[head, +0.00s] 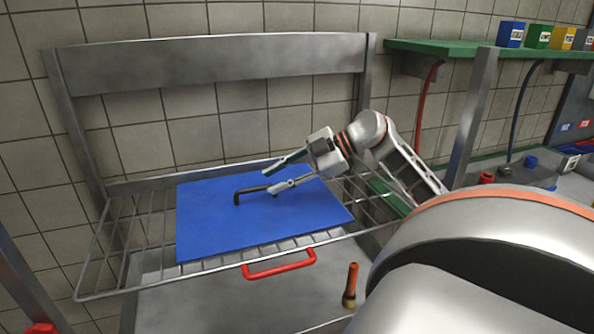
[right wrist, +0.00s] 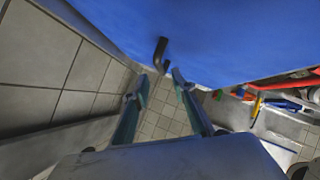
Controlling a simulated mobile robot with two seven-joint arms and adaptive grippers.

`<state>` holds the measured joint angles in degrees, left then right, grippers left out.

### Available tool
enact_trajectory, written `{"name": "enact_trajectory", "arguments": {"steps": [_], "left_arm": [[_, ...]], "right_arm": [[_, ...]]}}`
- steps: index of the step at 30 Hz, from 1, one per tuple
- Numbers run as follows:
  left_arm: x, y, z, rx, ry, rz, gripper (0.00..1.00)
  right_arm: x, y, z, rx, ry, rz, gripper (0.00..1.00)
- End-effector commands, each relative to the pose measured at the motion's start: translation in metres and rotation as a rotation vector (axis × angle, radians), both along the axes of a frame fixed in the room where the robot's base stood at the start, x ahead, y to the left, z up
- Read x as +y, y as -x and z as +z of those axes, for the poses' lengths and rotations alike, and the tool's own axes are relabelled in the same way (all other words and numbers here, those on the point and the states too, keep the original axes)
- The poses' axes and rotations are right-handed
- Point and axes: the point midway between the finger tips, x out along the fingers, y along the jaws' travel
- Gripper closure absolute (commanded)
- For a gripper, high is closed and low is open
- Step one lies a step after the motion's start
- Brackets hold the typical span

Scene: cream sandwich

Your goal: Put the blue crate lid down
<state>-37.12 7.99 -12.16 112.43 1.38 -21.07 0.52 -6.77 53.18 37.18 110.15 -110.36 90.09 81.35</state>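The blue crate lid (head: 225,225) is a flat blue panel lying over the wire rack (head: 120,255), level with it. A black bent handle (head: 238,194) stands up from the middle of the lid. My right gripper (head: 268,175) is over the lid at the handle's right end, with its two fingers apart. In the right wrist view, the fingers of my right gripper (right wrist: 160,76) are also spread, and the dark handle (right wrist: 160,52) shows just past and between the tips, not clamped. The lid (right wrist: 225,35) fills the top of that view. My left gripper is not in view.
A red handle (head: 280,265) sits at the rack's front. An orange-topped bottle-like object (head: 351,285) stands on the metal surface below. A green shelf (head: 455,47) with several coloured boxes is at the upper right. A tiled wall closes the back.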

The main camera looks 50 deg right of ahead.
Motion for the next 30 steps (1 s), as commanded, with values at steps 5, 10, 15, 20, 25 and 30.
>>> {"name": "enact_trajectory", "arguments": {"steps": [5,10,15,20,25,30], "left_arm": [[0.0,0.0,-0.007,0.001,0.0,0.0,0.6],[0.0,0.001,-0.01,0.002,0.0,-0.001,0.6],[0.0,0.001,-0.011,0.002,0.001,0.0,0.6],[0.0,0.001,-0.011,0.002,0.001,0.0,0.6],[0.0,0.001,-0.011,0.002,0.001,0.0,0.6],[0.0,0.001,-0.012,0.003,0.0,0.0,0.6]], "right_arm": [[-0.019,0.024,0.015,0.002,0.002,-0.001,0.74],[-0.032,0.041,0.028,0.002,0.002,0.0,0.74],[-0.038,0.049,0.035,0.0,0.001,0.001,0.74],[-0.039,0.051,0.036,0.0,0.001,0.002,0.74],[-0.039,0.051,0.037,0.0,0.001,0.002,0.74],[-0.039,0.051,0.036,0.0,0.001,0.002,0.74]]}}
